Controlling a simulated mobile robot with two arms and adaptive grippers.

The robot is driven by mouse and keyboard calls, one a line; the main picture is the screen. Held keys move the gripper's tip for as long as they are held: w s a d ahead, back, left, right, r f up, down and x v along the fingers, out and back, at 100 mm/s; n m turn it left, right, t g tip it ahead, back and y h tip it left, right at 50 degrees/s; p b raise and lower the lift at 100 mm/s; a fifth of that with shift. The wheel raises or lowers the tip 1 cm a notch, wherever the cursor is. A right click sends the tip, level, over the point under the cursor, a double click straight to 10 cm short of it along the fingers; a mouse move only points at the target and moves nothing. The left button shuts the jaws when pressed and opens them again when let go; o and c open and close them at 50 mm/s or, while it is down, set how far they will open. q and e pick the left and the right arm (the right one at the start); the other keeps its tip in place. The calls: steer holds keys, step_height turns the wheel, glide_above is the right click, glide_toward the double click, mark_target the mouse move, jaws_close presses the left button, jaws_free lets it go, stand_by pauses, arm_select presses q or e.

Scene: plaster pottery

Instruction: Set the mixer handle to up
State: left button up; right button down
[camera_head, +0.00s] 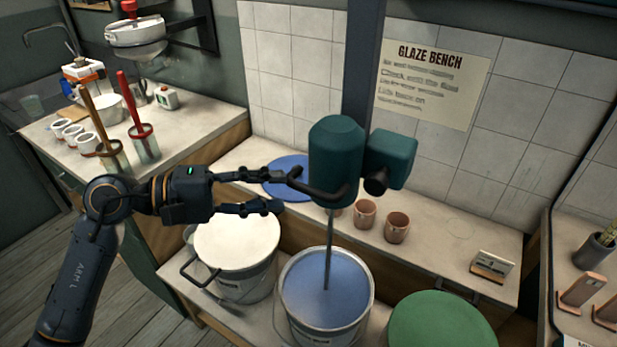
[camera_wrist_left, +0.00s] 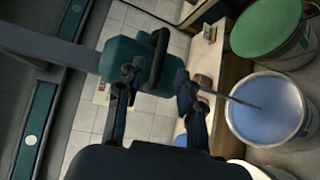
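The mixer has a teal motor housing (camera_head: 335,150) on a dark upright post. Its dark bent handle (camera_head: 325,193) runs across the lower part of the housing and sticks out to the left. The housing (camera_wrist_left: 128,58) and handle (camera_wrist_left: 161,45) also show in the left wrist view. My left gripper (camera_head: 286,190) is open just left of the handle, with one finger near the handle's outer end and the other lower. In the left wrist view the fingers (camera_wrist_left: 157,76) are apart in front of the housing. I cannot tell whether a finger touches the handle. My right gripper is not in view.
The mixer's shaft (camera_head: 328,250) goes down into a bucket of blue glaze (camera_head: 325,290). A white-topped bucket (camera_head: 237,240) stands left and a green-topped one (camera_head: 442,325) right. Behind are a blue disc (camera_head: 285,170) and small clay cups (camera_head: 397,227) on the ledge.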

mark_target(303, 189)
arm_select(q)
steer(key=p+x, duration=0.1)
steer(key=x, duration=0.2)
steer(key=p+x, duration=0.1)
steer(key=x, duration=0.1)
steer(key=shift+w+d+r, duration=0.15)
steer(key=shift+d, duration=0.25)
steer(key=shift+w+d+f, duration=0.15)
steer(key=shift+d+f, duration=0.05)
steer(key=shift+d, duration=0.25)
jaws_close()
